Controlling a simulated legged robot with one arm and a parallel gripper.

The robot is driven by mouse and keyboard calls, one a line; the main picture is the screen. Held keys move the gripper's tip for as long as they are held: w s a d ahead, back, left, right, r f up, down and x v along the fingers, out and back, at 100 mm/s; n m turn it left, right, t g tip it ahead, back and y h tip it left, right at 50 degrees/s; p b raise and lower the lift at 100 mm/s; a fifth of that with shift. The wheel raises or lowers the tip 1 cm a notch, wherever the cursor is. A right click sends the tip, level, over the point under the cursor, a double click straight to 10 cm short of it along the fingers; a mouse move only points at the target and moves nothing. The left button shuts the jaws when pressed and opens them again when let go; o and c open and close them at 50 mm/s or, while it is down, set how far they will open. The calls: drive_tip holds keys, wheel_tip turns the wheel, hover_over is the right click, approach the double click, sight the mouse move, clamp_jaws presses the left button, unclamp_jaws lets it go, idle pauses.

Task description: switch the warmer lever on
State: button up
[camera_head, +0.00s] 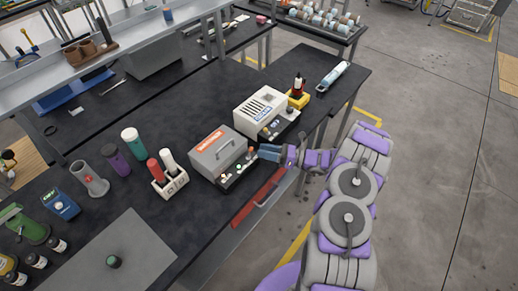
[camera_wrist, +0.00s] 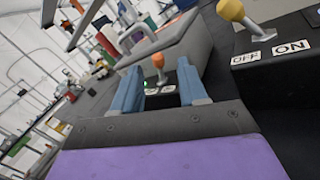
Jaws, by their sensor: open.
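A grey box with a handle and orange label (camera_head: 215,143) stands on the dark bench in the head view. Its black front panel carries an orange-knobbed lever (camera_wrist: 158,62) with two small labels and a green light. A white vented box (camera_head: 262,108) stands beside it; a yellow-knobbed lever (camera_wrist: 231,10) with OFF and ON labels shows at the right of the wrist view, leaning toward OFF. I cannot read which box is the warmer. My gripper (camera_wrist: 160,76) is open and empty, its blue fingers pointing toward the orange lever, which appears between them. Contact is not visible.
A holder with a red and a white bottle (camera_head: 170,180) stands left of the grey box. A yellow stand with a dark bottle (camera_head: 298,95) is beyond the white box. A red strip (camera_head: 258,197) runs along the bench's front edge. Floor at the right is mostly clear.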

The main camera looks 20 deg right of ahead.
drive_tip(key=p+v, duration=0.1)
drive_tip(key=v, duration=1.3)
drive_tip(key=shift+d, duration=0.3)
